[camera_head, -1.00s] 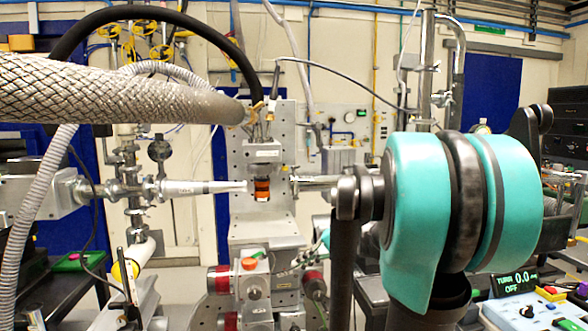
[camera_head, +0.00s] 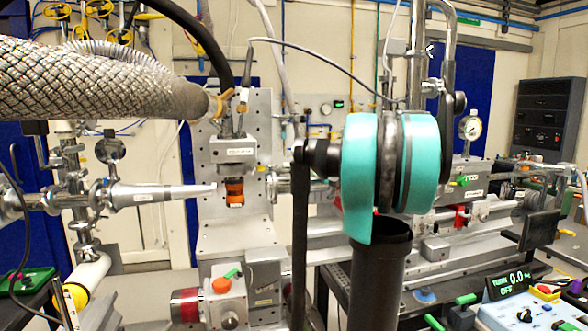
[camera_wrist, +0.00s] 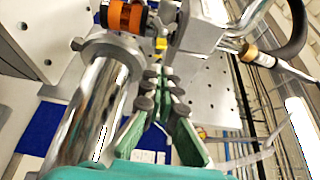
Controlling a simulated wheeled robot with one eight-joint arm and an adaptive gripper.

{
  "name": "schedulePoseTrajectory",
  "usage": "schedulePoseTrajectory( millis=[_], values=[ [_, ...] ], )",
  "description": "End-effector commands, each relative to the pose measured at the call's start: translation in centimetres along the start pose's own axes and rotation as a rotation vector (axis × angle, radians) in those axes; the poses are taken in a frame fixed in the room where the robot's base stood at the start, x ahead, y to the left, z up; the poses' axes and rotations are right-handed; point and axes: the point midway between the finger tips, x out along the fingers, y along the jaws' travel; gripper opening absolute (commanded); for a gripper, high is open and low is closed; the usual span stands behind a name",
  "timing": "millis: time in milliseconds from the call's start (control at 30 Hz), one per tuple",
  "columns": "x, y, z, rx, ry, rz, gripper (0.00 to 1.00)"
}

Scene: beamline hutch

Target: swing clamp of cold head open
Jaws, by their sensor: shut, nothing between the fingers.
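The cold head (camera_head: 234,152) is a grey block on a perforated upright plate, with an orange-and-black ring piece (camera_head: 234,192) below it. In the wrist view the orange-and-black ring piece (camera_wrist: 128,16) and a small yellow part (camera_wrist: 160,45) lie beyond my fingertips. My gripper (camera_wrist: 160,80) is shut and empty, pointing toward that block. It is hidden in the head view, where my teal arm link fills the middle.
A tapered metal nozzle (camera_head: 165,192) points at the ring piece from the left. A shiny metal tube (camera_wrist: 92,105) runs close left of my gripper. A red-and-grey stage (camera_head: 225,298) stands below. A control box (camera_head: 520,310) is at lower right.

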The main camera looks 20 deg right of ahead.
Motion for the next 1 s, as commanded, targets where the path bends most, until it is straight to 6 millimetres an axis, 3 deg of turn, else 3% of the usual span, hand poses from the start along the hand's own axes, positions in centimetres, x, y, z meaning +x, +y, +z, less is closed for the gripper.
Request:
schedulePoseTrajectory(
  millis=[200,400,1000],
  values=[
    [4.0,0.0,0.1,0.0,-0.004,0.001,0.0],
    [6.1,0.0,0.0,0.0,-0.001,0.001,0.0],
    [6.5,0.0,0.2,0.0,0.011,0.001,0.0]
  ],
)
